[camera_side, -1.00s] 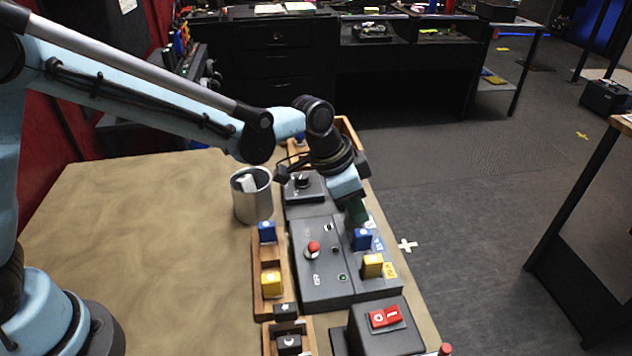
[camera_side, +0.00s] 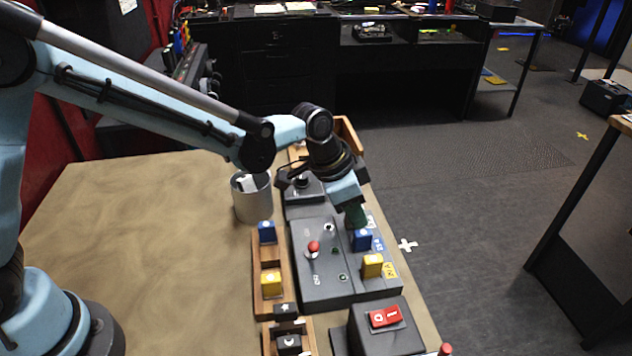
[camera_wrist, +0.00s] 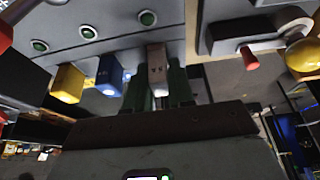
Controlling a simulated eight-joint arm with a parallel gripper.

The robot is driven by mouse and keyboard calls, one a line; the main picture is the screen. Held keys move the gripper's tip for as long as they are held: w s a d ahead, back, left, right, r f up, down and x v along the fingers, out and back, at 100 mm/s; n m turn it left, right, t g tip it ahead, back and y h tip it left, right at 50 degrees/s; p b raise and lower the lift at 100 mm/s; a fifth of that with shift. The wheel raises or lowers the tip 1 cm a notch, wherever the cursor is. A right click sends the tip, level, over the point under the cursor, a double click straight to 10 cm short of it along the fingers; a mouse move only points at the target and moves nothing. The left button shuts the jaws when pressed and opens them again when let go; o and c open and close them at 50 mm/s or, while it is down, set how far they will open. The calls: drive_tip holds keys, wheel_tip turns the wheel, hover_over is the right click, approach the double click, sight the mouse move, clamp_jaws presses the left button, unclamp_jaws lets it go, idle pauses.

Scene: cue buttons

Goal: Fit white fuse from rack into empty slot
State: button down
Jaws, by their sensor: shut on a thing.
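My gripper (camera_side: 356,215) has green fingers and is at the far right part of the grey fuse panel (camera_side: 318,285), beyond the blue fuse. In the wrist view its fingers (camera_wrist: 158,88) are shut on a pale white fuse (camera_wrist: 157,62), whose far end meets the panel face. I cannot tell how deep it sits in the slot. The blue fuse (camera_side: 362,240) and yellow fuse (camera_side: 372,265) stand in the panel beside it. The wooden rack (camera_side: 257,290) holds another blue fuse (camera_side: 267,232) and yellow fuse (camera_side: 271,284). The held fuse is hidden in the side view.
A metal cup (camera_side: 252,203) with white pieces stands left of the panel. A red-tipped lever (camera_side: 314,247) rises from the panel. A box with red switches (camera_side: 385,317) is in front. A dark knob box (camera_side: 303,190) lies behind. The table's left is clear.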

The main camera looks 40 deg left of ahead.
drive_tip(key=c, duration=0.7)
unclamp_jaws()
drive_tip(key=shift+c, duration=0.2)
drive_tip(key=shift+r, duration=3.5)
